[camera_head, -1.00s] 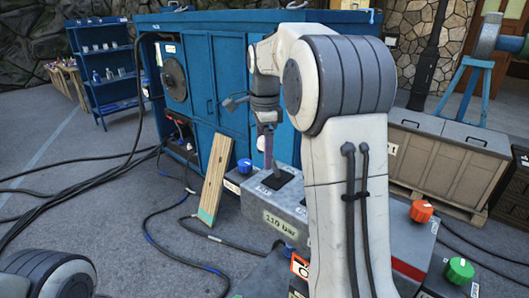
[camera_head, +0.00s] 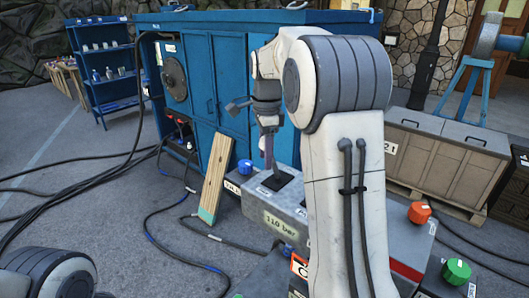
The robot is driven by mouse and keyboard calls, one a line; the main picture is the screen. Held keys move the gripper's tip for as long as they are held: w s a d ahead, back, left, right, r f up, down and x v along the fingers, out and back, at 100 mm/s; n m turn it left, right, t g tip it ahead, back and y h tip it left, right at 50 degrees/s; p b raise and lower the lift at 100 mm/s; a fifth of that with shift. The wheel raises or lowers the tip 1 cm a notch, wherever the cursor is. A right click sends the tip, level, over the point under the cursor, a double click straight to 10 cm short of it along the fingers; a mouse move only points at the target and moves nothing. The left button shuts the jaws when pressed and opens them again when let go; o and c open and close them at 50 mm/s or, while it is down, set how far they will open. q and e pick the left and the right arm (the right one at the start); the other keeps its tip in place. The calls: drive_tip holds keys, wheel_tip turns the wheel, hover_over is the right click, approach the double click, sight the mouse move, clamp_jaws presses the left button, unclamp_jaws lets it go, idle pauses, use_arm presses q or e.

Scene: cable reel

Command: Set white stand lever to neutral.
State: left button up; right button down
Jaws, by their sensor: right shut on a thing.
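The stand (camera_head: 262,212) is a pale grey box below centre, marked "110 bar". A dark slot plate sits on its top. The lever (camera_head: 271,160) rises from the plate and stands close to upright, leaning slightly left at its top. My right gripper (camera_head: 269,136) is shut on the upper part of the lever. Its fingers are small and partly merge with the lever in the picture. My right arm hides the right part of the stand. My left gripper is out of view.
A wooden plank (camera_head: 214,178) leans on the blue cabinet (camera_head: 226,85). Black cables (camera_head: 150,215) run over the floor. An orange knob (camera_head: 419,212) and a green knob (camera_head: 456,271) are at right.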

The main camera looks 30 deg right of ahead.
drive_tip(key=shift+w+d+r+p, duration=0.2)
drive_tip(key=shift+d+r+p, duration=0.3)
drive_tip(key=shift+d+p, duration=0.1)
drive_tip(key=shift+w+d+r+p, duration=0.2)
drive_tip(key=shift+d+r+p, duration=0.25)
drive_tip(key=shift+d+p, duration=0.1)
drive_tip(key=shift+w+d+f, duration=0.15)
drive_tip(key=shift+w+d, duration=0.05)
drive_tip(key=shift+d, duration=0.1)
drive_tip(key=shift+d+p, duration=0.3)
drive_tip(key=shift+d, duration=0.05)
drive_tip(key=shift+w+a, duration=0.1)
drive_tip(key=shift+a, duration=0.05)
drive_tip(key=shift+c, duration=1.5)
unclamp_jaws()
drive_tip(key=shift+f, duration=0.1)
